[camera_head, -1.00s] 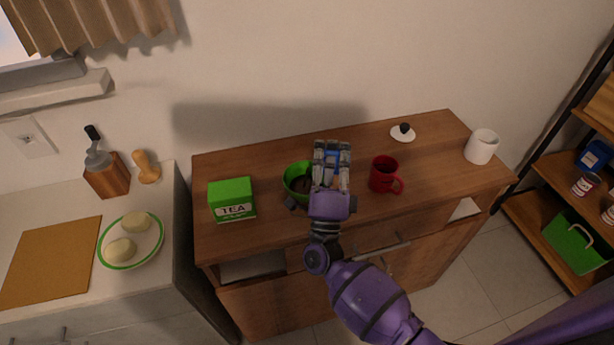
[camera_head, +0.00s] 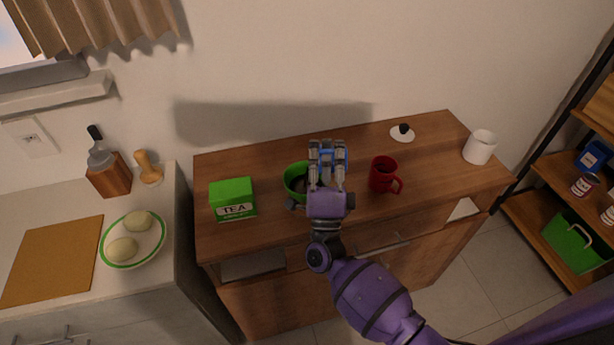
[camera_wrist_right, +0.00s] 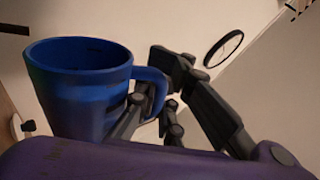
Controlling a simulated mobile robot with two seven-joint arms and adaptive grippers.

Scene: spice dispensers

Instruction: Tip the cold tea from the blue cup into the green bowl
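The blue cup (camera_wrist_right: 80,92) fills the left of the right wrist view, its handle (camera_wrist_right: 154,84) toward the fingers. My right gripper (camera_head: 327,150) is closed around that handle in the right wrist view. In the head view the fingers hide most of the cup; only bits of blue show between them. The green bowl (camera_head: 291,186) stands on the wooden cabinet just left of and partly behind my right gripper, with something dark inside. Whether tea is left in the cup, and the cup's exact tilt, I cannot tell. My left gripper is out of view.
On the cabinet top (camera_head: 440,165), a green tea box (camera_head: 233,199) stands left of the bowl and a red mug (camera_head: 383,175) close right of my gripper. A white cup (camera_head: 479,147) and a small white lid (camera_head: 402,134) are farther right.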

